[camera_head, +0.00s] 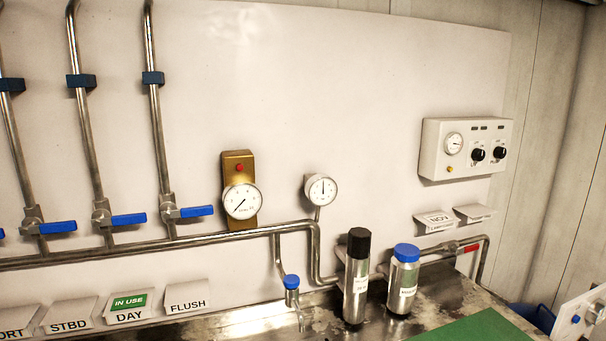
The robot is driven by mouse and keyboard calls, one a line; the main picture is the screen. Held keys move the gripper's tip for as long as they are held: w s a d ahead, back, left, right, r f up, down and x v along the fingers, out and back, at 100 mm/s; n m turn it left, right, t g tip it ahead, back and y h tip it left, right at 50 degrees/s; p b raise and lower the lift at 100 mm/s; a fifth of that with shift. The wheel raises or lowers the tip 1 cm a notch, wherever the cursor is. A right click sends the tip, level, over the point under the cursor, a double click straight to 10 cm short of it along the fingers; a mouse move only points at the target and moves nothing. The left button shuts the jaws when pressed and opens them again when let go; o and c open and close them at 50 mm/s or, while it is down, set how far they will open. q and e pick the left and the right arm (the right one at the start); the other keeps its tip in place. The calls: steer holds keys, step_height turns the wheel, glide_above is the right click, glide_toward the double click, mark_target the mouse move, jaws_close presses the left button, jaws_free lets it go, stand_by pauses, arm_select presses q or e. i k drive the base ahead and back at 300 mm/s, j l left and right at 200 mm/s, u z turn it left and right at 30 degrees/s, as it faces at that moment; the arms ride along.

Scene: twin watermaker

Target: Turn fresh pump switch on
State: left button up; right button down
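A white control box (433,153) is mounted on the wall panel at the right. It carries a small round gauge (453,143), a yellow button or lamp (449,169) and two black rotary knobs side by side, the left knob (478,154) and the right knob (500,152). Small dark marks sit above the knobs. The lettering by the knobs is too small to read, so I cannot tell which one is the fresh pump switch. Neither of my grippers is in view.
Pipes with blue-handled valves (129,219) run along the wall at left. A black-capped cylinder (355,280) and a blue-capped one (403,280) stand on the metal counter beside a green mat (477,328). A white part with a blue knob (585,310) shows at lower right.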

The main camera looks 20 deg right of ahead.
mark_target(499, 153)
steer(key=z, duration=1.4)
